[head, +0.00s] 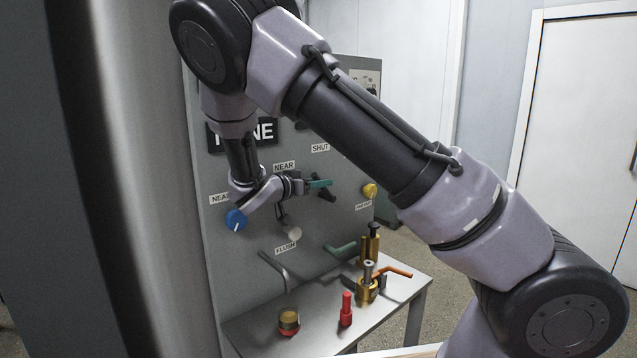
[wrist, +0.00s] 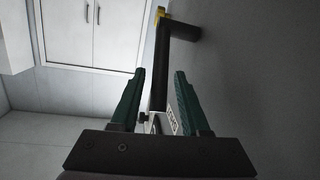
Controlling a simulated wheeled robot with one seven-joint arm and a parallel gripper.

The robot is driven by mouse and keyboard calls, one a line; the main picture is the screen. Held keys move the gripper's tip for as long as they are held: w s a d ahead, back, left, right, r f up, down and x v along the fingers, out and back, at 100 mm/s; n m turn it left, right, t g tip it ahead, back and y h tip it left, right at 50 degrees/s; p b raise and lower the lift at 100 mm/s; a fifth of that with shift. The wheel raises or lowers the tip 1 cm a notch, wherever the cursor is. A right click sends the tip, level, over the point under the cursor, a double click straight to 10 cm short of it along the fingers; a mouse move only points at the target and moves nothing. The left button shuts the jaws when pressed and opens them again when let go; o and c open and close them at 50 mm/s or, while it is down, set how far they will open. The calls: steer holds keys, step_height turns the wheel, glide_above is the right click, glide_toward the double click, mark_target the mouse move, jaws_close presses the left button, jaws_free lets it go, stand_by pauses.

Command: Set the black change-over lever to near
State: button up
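A black lever (head: 328,195) is on the grey upright panel, just right of my gripper and partly hidden by it. In the wrist view the dark lever (wrist: 161,70) shows as a long bar with a round stub at its far end. My gripper (head: 318,184) is at the panel, with its green fingers by the lever. In the wrist view its fingers (wrist: 160,75) are apart, with the bar in line with the gap and space on both sides. I cannot tell how deep the bar sits between them.
The panel (head: 240,270) also carries a blue knob (head: 236,220), a yellow knob (head: 370,190) and a white round knob (head: 294,233). Below stands a table (head: 255,332) with a red fitting (head: 346,310), a brass valve (head: 367,290) and other parts. My arm hides the panel's upper right.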

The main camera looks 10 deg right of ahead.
steer(key=shift+r, duration=0.1)
steer(key=v, duration=1)
steer(key=shift+s+a, duration=0.25)
